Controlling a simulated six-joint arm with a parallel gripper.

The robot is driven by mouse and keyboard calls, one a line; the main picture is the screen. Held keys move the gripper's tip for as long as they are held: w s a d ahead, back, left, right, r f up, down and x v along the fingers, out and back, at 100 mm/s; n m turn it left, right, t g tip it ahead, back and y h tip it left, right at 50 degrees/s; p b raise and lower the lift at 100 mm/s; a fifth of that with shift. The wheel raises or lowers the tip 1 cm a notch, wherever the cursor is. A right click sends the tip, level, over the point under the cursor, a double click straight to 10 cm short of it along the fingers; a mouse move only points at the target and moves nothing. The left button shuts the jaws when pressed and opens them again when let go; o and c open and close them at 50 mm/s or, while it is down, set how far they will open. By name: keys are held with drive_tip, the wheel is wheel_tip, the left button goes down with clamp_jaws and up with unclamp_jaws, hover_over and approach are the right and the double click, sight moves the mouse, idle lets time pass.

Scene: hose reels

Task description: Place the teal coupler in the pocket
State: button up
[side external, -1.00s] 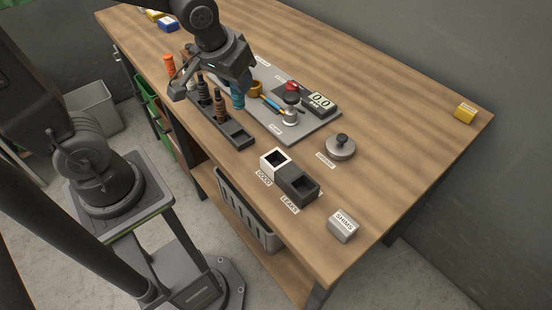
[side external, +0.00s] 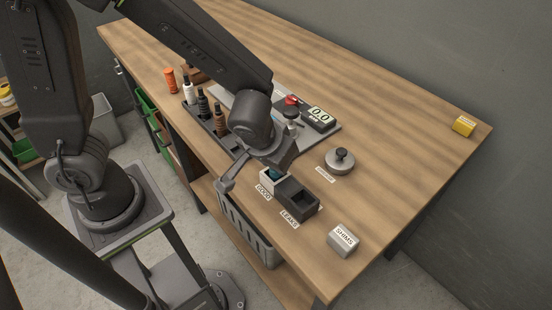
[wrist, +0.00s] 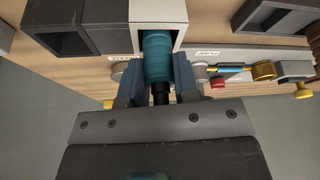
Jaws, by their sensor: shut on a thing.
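The teal coupler (wrist: 157,58) is held between the two fingers of my gripper (wrist: 158,72) in the wrist view. Its far end is at the opening of the white pocket (wrist: 177,10), labelled GOOD. In the side view a bit of teal shows inside the mouth of the white pocket (side external: 266,184). The coupler is at least partly within the opening; how deep it sits is hidden by my gripper. The dark pocket (side external: 304,204), labelled LEAKS, sits directly beside the white one and looks empty.
A round metal weight (side external: 340,160) and a SHIMS block (side external: 343,240) stand to the right.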

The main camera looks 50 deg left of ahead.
drive_tip(key=shift+f, duration=0.15)
drive_tip(key=shift+f, duration=0.15)
drive_tip(key=o, duration=1)
drive_tip(key=shift+r, duration=0.3)
drive_tip(key=v, duration=1.2)
drive_tip(key=s+a+r+m+t+h, duration=0.1)
drive_tip(key=s+a+r+m, duration=0.2)
drive_tip(key=a, duration=0.8)
wheel_tip(320, 180, up, 2)
drive_tip(key=s, duration=0.2)
drive_tip(key=shift+s+a, duration=0.2)
drive_tip(key=shift+s, duration=0.2)
